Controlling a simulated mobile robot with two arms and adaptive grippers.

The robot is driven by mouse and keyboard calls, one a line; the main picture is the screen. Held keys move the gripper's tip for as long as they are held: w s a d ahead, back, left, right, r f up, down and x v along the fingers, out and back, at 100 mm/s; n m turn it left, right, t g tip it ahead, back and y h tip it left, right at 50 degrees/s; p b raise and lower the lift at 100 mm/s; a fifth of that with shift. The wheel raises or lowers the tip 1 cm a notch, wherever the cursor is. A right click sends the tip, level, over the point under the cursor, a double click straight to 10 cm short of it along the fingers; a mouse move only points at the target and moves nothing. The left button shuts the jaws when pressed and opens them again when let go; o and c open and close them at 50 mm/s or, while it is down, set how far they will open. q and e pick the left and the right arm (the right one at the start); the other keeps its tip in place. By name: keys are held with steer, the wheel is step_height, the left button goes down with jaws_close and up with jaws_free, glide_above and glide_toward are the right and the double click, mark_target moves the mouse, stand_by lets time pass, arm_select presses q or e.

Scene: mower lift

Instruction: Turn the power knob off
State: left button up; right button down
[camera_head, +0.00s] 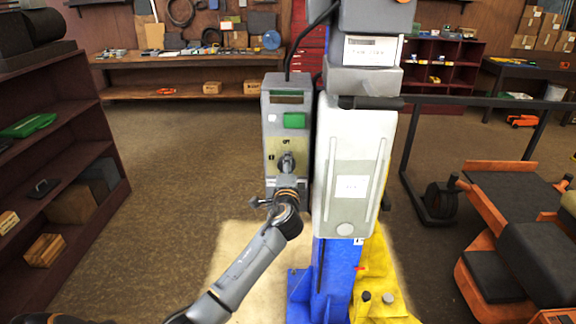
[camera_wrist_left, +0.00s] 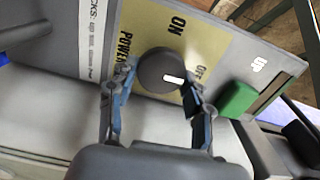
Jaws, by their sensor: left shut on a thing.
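The power knob (camera_wrist_left: 155,66) is round and dark with a white mark. It sits on a tan label plate (camera_wrist_left: 210,45) with the words POWER, ON and OFF. The white mark points to the right in the left wrist view, roughly toward the OFF side. My left gripper (camera_head: 287,167) is at the front of the grey control box (camera_head: 271,112) and hides most of the knob in the head view. In the left wrist view its fingers (camera_wrist_left: 160,90) lie on both sides of the knob, shut on it. My right gripper is not in view.
A green button (camera_head: 295,120) sits above the knob on the box; it also shows in the left wrist view (camera_wrist_left: 237,98), near the word UP. The lift's blue post (camera_head: 338,268) and white cover (camera_head: 352,135) stand just right. A shelf (camera_head: 95,130) is at left, with open floor between.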

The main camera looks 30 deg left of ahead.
arm_select(q)
steer(key=shift+m, duration=0.3)
steer(key=o, duration=1.1)
steer(key=v, duration=1.2)
